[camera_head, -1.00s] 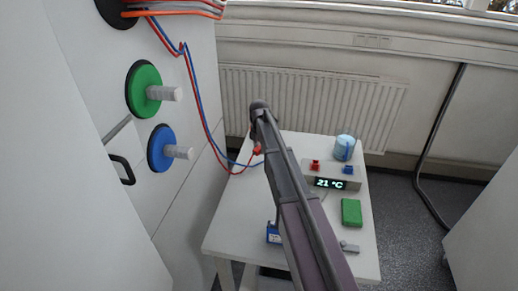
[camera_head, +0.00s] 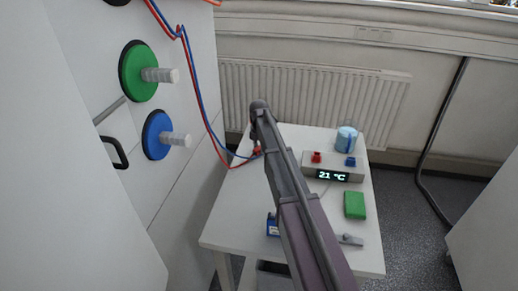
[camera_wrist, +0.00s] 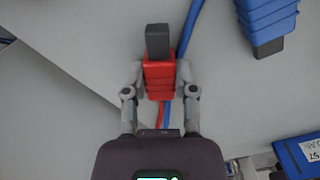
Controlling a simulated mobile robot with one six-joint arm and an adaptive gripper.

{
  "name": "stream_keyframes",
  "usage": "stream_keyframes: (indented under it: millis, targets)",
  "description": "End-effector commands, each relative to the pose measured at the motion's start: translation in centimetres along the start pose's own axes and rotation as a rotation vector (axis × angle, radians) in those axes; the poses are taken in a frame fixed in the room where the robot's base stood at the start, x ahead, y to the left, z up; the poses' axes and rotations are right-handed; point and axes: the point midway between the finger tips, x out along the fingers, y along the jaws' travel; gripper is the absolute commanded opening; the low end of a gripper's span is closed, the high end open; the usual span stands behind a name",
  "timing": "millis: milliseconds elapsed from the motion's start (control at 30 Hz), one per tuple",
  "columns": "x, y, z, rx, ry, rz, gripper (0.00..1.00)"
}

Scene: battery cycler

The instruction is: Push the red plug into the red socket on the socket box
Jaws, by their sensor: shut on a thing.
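In the wrist view, my gripper (camera_wrist: 160,80) is shut on the red plug (camera_wrist: 159,78), whose dark tip (camera_wrist: 157,42) points away from my palm. Red and blue cables run behind it. In the head view, a bit of the red plug (camera_head: 257,151) shows beside my arm, which hides my gripper there. The grey socket box (camera_head: 312,173) stands on the table to the right of my arm, apart from the plug. Its red socket (camera_head: 317,157) is on the left, its blue socket (camera_head: 351,161) on the right, above a "21 °C" display.
The white table (camera_head: 232,215) holds a light-blue mug (camera_head: 346,140), a green block (camera_head: 355,205), a small grey item (camera_head: 350,240) and a blue labelled box (camera_head: 272,225). A ridged blue piece (camera_wrist: 268,18) shows in the wrist view. A white cabinet with green and blue knobs stands left.

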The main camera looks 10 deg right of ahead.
Motion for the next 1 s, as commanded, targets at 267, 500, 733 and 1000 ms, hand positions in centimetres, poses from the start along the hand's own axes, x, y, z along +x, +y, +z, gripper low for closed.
stream_keyframes:
  millis: [267,500,733,1000]
  targets:
    - [0.31,0.01,-0.01,0.000,0.000,0.000,0.00]
    - [0.30,0.00,-0.01,0.000,0.000,0.000,0.45]
    - [0.30,0.01,-0.01,0.000,0.000,0.000,0.76]
    - [0.28,0.01,-0.01,0.000,0.000,0.000,0.76]
